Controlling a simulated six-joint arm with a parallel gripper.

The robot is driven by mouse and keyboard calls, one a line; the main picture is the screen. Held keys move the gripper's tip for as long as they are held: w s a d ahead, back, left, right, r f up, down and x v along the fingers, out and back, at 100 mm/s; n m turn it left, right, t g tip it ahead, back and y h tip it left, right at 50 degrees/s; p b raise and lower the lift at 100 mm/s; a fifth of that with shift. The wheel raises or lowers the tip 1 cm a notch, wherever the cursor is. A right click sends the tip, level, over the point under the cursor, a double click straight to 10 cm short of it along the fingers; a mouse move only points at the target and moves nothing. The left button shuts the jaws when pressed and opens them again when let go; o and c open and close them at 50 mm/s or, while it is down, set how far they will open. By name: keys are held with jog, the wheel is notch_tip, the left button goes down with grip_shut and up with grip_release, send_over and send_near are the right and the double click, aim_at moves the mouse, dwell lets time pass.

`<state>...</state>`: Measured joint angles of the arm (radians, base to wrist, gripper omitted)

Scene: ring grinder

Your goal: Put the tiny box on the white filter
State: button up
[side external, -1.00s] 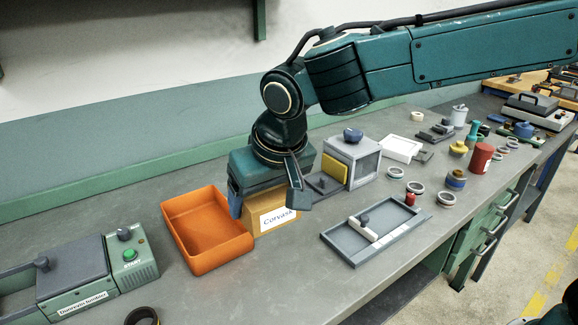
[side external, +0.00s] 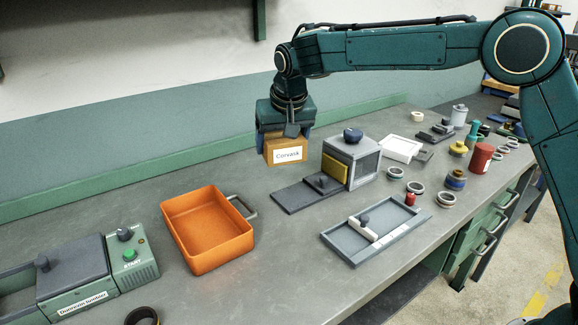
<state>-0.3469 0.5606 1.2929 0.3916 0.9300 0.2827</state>
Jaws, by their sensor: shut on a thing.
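A small brown cardboard box (side external: 285,150) with a white label reading "Corvask" hangs in the air, held upright. My gripper (side external: 286,136) is shut on it from above, fingers at its sides. A flat white rectangular piece (side external: 400,147) with a raised rim lies on the bench to the right, behind the grey machine; it looks like the white filter. My gripper is left of it and well above the bench.
A grey machine (side external: 352,160) with a dark knob and yellow side panel stands between the box and the white piece. An orange tray (side external: 207,230), a grey sliding plate (side external: 305,193), a grey long tray (side external: 375,228) and several rings lie around.

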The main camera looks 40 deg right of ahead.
jog(key=w+d+m, duration=0.1)
jog(key=w+d, duration=0.2)
jog(key=d, duration=0.7)
jog(key=w+d+f+m+h, duration=0.1)
jog(key=w+d, duration=0.2)
jog(key=d, duration=0.7)
jog(key=w+d+f+m, duration=0.1)
jog(key=w+d+m, duration=0.1)
jog(key=d, duration=0.8)
jog(key=shift+w+f+g+h, duration=0.2)
jog(key=shift+w+g+h, duration=0.1)
jog(key=shift+w, duration=0.3)
jog(key=s+d+f+m, duration=0.1)
jog(key=d, duration=0.9)
send_over(406, 150)
jog(key=s+a, duration=0.1)
notch_tip(406, 150, down, 4)
jog(key=shift+m, duration=0.3)
jog(key=shift+f, duration=4.15)
jog(key=shift+f, duration=0.15)
jog(key=o, duration=1)
